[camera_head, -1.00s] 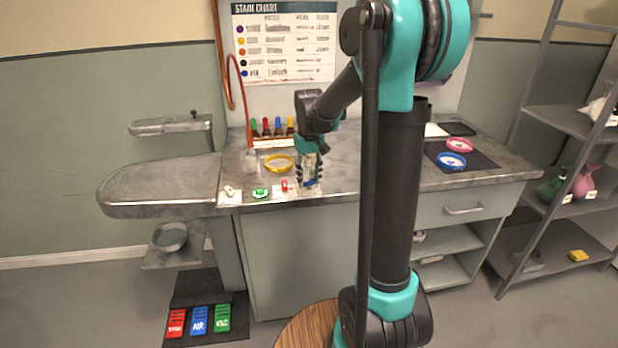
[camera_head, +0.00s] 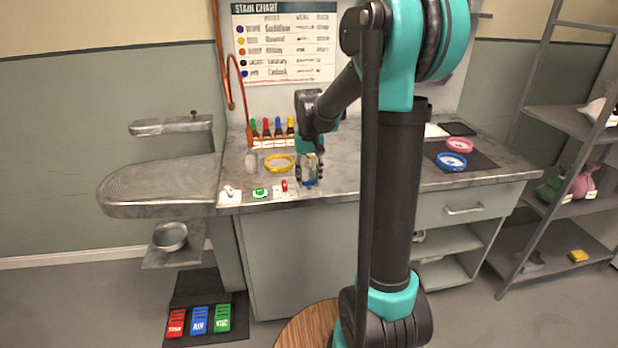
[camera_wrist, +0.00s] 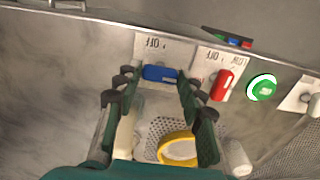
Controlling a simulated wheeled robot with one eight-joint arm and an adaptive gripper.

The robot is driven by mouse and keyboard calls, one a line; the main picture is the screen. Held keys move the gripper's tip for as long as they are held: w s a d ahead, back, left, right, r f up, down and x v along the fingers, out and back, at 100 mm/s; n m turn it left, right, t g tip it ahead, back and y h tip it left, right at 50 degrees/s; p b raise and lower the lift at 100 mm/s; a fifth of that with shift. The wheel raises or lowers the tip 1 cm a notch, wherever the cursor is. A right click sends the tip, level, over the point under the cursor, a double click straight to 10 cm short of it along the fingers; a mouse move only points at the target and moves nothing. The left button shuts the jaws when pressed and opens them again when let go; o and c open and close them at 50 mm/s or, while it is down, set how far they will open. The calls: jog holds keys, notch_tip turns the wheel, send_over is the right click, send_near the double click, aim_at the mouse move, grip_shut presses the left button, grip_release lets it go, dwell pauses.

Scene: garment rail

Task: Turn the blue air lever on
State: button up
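The blue air lever (camera_wrist: 160,73) sits on a white plate (camera_wrist: 165,48) marked "OFF" in the wrist view. It lies crosswise in that picture. In the head view the blue lever (camera_head: 309,183) is a small patch at the counter's front edge, mostly covered by my gripper (camera_head: 309,172). In the wrist view my gripper (camera_wrist: 156,76) is open, with its dark fingertips on either side of the lever. The right fingertip looks close to the lever's end; I cannot tell whether it touches. Nothing is held.
A red lever (camera_wrist: 223,85) stands close beside it, then a green round button (camera_wrist: 262,87) and a white control (camera_wrist: 314,104). A yellow ring (camera_wrist: 179,149) lies on a perforated plate behind. In the head view, dropper bottles (camera_head: 278,126) stand at the counter's back.

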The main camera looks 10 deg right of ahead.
aim_at(309, 180)
jog(key=o, duration=0.3)
jog(key=shift+o, duration=0.2)
notch_tip(309, 180, up, 12)
dwell(0.4)
jog(key=shift+s, duration=0.1)
jog(key=s+d+f+t, duration=0.2)
jog(key=s+f, duration=0.8)
jog(key=s, duration=0.1)
jog(key=s+d+f+t, duration=0.2)
jog(key=s+f, duration=0.8)
jog(key=s, duration=0.1)
jog(key=shift+s+d, duration=0.15)
jog(key=shift+s, duration=0.15)
